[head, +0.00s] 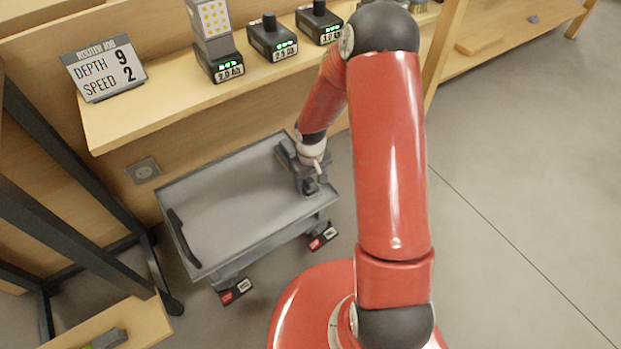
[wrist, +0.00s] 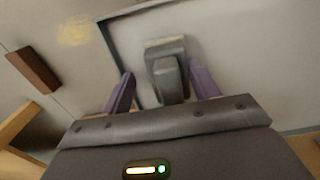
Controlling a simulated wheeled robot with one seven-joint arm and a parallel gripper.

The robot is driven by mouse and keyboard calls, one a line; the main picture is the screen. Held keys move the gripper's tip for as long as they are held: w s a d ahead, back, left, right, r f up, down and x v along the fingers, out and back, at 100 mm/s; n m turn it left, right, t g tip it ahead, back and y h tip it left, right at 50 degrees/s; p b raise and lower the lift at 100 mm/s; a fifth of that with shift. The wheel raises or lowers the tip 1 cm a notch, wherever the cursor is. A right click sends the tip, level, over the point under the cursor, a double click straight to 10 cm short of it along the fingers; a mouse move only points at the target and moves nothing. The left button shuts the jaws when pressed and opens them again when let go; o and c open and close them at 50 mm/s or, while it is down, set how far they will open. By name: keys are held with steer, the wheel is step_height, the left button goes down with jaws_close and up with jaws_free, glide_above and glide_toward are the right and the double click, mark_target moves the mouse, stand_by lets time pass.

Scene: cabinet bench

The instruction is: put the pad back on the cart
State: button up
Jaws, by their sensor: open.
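The cart (head: 235,205) is a low grey tray on wheels with a dark handle (head: 182,238) at its left end. My gripper (head: 309,186) is over the cart's right end. In the wrist view, its purple fingers (wrist: 163,90) are apart, one on each side of a grey block with a raised grip (wrist: 168,75), which looks like the pad. The block appears to rest on the cart's grey top (wrist: 222,50). I cannot tell whether the fingers touch it. In the head view, my gripper and arm mostly hide the block.
A wooden bench (head: 150,110) behind the cart holds a sign (head: 104,70), a lamp (head: 213,35) and several battery packs (head: 272,38). A dark metal frame (head: 60,215) stands left of the cart. A wooden shelf (head: 135,320) is at bottom left. The floor (head: 520,180) at right is clear.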

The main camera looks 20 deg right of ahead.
steer(key=s+r+m+t+p, duration=0.1)
steer(key=s+r, duration=0.2)
steer(key=r, duration=0.7)
steer(key=s+r+t+h, duration=0.1)
steer(key=s+r, duration=0.2)
steer(key=r, duration=0.7)
steer(key=s+r+m+t+p, duration=0.1)
steer(key=s+r, duration=0.2)
steer(key=r, duration=0.7)
steer(key=s+r+t, duration=0.1)
steer(key=s+r, duration=0.2)
steer(key=s, duration=0.3)
steer(key=s+r+m+t+y, duration=0.1)
steer(key=s+r, duration=0.3)
steer(key=s, duration=0.3)
steer(key=shift+m+t, duration=0.3)
steer(key=shift+r+p, duration=0.55)
